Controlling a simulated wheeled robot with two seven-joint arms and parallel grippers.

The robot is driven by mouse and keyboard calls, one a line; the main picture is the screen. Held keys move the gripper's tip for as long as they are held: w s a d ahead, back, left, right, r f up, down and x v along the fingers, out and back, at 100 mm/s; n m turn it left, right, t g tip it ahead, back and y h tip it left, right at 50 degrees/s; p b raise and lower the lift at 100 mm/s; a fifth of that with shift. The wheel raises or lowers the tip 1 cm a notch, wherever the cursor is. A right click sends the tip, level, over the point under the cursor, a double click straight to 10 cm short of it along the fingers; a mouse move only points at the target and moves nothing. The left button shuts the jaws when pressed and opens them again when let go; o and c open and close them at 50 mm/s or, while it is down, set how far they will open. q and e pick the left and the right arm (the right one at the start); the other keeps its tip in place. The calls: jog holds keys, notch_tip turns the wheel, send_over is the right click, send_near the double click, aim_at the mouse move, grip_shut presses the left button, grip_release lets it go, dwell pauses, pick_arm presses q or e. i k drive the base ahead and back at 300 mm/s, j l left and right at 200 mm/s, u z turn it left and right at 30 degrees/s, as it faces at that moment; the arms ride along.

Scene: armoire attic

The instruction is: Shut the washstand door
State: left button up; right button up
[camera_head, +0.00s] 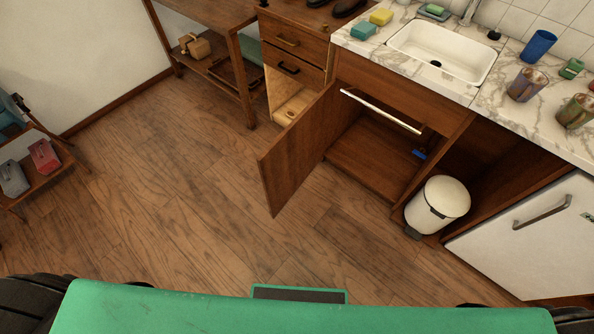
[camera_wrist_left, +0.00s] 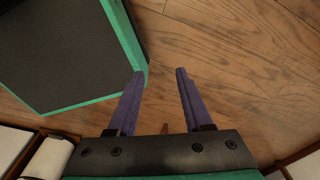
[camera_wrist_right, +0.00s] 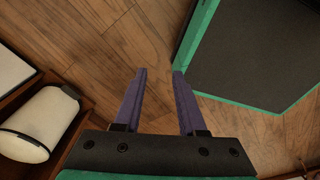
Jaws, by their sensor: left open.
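The washstand door (camera_head: 299,151) is a brown wooden panel under the sink (camera_head: 441,54). It stands wide open, swung out from the left side of the cabinet over the floor. The cabinet opening (camera_head: 372,150) shows a dark wooden inside with a pale rail across its top and a small blue thing on the right. Neither gripper shows in the head view. In the left wrist view my left gripper (camera_wrist_left: 159,72) is open and empty above the floor. In the right wrist view my right gripper (camera_wrist_right: 159,72) is open and empty above the floor.
A white bin (camera_head: 437,206) stands right of the opening, beside a white fridge (camera_head: 530,238). Left of the door are drawers (camera_head: 293,45) and a wooden side table (camera_head: 229,50). A low shelf (camera_head: 55,178) stands far left. The floor (camera_head: 170,200) in front is clear.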

aim_at(287, 161)
jog(key=j+z, duration=0.1)
jog(key=z, duration=0.75)
jog(key=j+z, duration=0.15)
jog(key=z, duration=0.3)
jog(key=j+z, duration=0.1)
jog(key=z, duration=0.3)
jog(key=j, duration=1.45)
jog(key=k+j, duration=0.1)
jog(key=j, duration=1.3)
